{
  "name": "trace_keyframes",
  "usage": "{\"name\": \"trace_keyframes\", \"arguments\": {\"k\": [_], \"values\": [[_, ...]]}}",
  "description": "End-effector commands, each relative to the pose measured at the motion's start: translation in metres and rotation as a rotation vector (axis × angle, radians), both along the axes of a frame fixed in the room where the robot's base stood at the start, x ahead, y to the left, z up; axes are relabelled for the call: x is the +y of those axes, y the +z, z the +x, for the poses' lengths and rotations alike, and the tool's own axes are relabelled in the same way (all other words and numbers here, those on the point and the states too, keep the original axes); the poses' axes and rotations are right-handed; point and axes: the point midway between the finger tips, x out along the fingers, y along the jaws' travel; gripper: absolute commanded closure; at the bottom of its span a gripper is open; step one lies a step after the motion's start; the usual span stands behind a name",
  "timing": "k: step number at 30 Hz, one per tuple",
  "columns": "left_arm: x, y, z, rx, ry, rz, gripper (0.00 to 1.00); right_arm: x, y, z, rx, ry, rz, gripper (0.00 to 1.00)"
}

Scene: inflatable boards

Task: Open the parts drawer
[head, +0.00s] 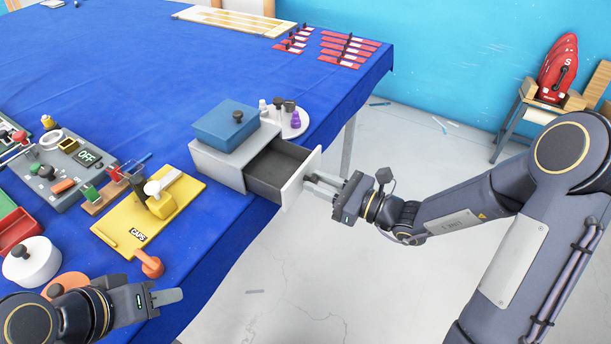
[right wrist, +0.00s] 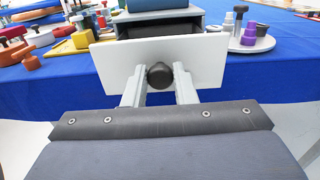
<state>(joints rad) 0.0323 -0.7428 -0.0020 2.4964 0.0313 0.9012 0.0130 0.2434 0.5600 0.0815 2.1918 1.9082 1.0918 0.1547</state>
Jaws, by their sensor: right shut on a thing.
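The parts drawer (head: 280,169) is a grey cabinet's drawer with a white front and a dark inside, near the table's right edge. It stands pulled out from its grey cabinet (head: 222,164), and the part of the inside that I see looks empty. In the right wrist view the white drawer front (right wrist: 112,70) faces me. My right gripper (head: 318,184) is shut on the drawer's dark round knob (right wrist: 160,75), one finger on each side of it. My left gripper (head: 165,297) is over the table's front left, away from the drawer; its fingers look close together, but I cannot tell their gap.
A blue lidded box (head: 226,125) sits on the cabinet. A round white tray (head: 297,122) with small bottles stands behind the drawer. A yellow board (head: 182,204) lies left of the cabinet. The floor right of the table is mostly clear; a red object (head: 558,68) stands at the wall.

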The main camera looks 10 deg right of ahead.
Motion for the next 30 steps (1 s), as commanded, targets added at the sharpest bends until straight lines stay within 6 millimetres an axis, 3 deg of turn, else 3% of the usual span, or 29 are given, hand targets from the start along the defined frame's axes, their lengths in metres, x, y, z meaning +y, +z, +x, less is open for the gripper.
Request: {"name": "trace_keyframes", "arguments": {"k": [7, 8, 12, 22, 30], "values": [[0.000, 0.000, 0.000, 0.000, 0.000, 0.000, 0.64, 0.000, 0.000, 0.000, 0.002, -0.001, 0.001, 1.00], [0.000, 0.000, 0.000, 0.000, 0.000, 0.000, 0.64, 0.000, 0.000, 0.000, 0.002, -0.001, 0.001, 0.71], [0.000, 0.000, 0.000, 0.000, 0.000, 0.000, 0.64, 0.000, 0.000, 0.000, 0.002, 0.000, 0.001, 0.54], [0.000, -0.001, 0.000, 0.000, 0.000, 0.000, 0.64, -0.004, 0.000, -0.002, 0.001, -0.003, 0.001, 0.54], [0.000, -0.005, 0.000, 0.000, 0.000, 0.000, 0.64, -0.039, -0.001, -0.026, 0.001, -0.006, -0.001, 0.54]]}}
